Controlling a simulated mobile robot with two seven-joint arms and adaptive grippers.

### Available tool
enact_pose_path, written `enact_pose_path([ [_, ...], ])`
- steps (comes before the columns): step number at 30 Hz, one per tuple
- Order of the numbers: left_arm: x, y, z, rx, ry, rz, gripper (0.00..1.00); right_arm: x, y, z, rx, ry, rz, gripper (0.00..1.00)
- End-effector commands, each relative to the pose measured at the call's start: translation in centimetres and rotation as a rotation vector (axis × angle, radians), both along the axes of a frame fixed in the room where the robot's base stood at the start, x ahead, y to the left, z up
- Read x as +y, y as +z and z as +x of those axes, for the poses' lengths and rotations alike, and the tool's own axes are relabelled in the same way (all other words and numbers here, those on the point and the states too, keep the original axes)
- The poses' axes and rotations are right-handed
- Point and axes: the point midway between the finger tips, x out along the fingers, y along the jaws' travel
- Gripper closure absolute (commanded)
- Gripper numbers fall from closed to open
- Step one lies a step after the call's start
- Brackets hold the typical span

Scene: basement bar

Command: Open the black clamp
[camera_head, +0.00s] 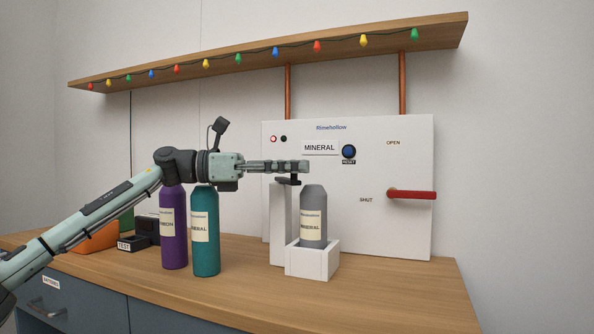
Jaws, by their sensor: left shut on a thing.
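The black clamp (287,181) sits on top of a white post (280,224), reaching right over the top of a grey bottle (313,204). The bottle is labelled MINERAL and stands upright in a white square holder (313,263). My left gripper (305,166) comes in level from the left, with its fingertips at the clamp, just above the bottle. Its fingers are shut on the black clamp and hide part of it. My right gripper is not in view.
A white panel (380,235) with a red lever (412,194) near SHUT and a blue RESET button (349,151) stands behind. Teal (206,258) and purple (174,255) bottles stand below my left arm. The counter (400,295) is clear at right. A shelf (290,52) hangs above.

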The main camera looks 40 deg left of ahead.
Motion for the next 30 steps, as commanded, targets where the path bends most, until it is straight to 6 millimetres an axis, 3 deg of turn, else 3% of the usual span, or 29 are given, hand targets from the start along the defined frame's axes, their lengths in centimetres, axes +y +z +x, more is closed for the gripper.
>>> enact_pose_path([
  [2, 0.0, 0.0, 0.0, 0.001, 0.0, -0.001, 1.0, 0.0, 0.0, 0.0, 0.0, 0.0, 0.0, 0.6],
  [3, 0.0, 0.0, 0.0, 0.001, 0.0, 0.0, 0.77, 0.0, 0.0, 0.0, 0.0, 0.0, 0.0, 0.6],
  [8, 0.0, 0.0, 0.0, 0.001, 0.001, 0.0, 0.57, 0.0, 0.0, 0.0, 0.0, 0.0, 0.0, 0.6],
  [21, 0.0, 0.3, 0.0, -0.001, 0.001, -0.001, 0.56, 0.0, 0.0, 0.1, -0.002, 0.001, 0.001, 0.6],
  [30, 0.0, 1.8, -0.1, -0.005, 0.0, -0.002, 0.56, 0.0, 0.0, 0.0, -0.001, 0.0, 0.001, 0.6],
])
